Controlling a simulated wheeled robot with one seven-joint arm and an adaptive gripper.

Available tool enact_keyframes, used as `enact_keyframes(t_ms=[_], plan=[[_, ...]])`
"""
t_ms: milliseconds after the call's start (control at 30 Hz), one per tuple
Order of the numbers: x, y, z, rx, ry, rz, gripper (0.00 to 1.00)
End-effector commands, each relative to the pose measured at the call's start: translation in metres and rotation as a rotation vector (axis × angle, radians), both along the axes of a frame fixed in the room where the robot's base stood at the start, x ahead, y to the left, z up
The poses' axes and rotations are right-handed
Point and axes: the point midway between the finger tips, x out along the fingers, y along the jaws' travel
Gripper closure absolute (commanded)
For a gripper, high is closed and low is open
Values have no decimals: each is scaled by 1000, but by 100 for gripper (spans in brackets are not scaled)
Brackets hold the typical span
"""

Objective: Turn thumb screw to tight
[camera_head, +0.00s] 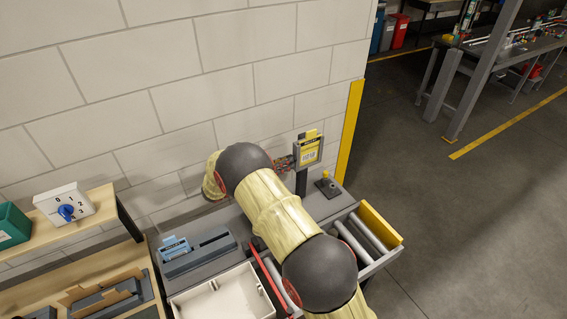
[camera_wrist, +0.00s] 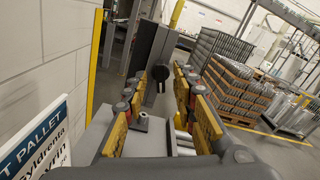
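A small black knob, which looks like the thumb screw (camera_wrist: 160,74), shows in the wrist view on the side of a dark grey upright plate (camera_wrist: 146,45). My gripper (camera_wrist: 160,82) is open, with its yellow-padded fingers to the left and right of the knob in that view. The fingers do not appear to touch it; the exact distance is hard to tell. In the head view my arm reaches toward the wall and hides the gripper and the knob.
A white bin (camera_head: 222,297) and rollers (camera_head: 367,232) lie near my arm. A pallet label (camera_wrist: 40,145) is close on the left in the wrist view.

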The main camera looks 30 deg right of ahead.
Motion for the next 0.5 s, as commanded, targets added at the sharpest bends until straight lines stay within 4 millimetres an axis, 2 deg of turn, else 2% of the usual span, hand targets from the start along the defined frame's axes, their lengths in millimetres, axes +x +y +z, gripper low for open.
enact_keyframes(t_ms=[133,500], plan=[[0,0,0,0,0,0,73],[0,0,0,0,0,0,94]])
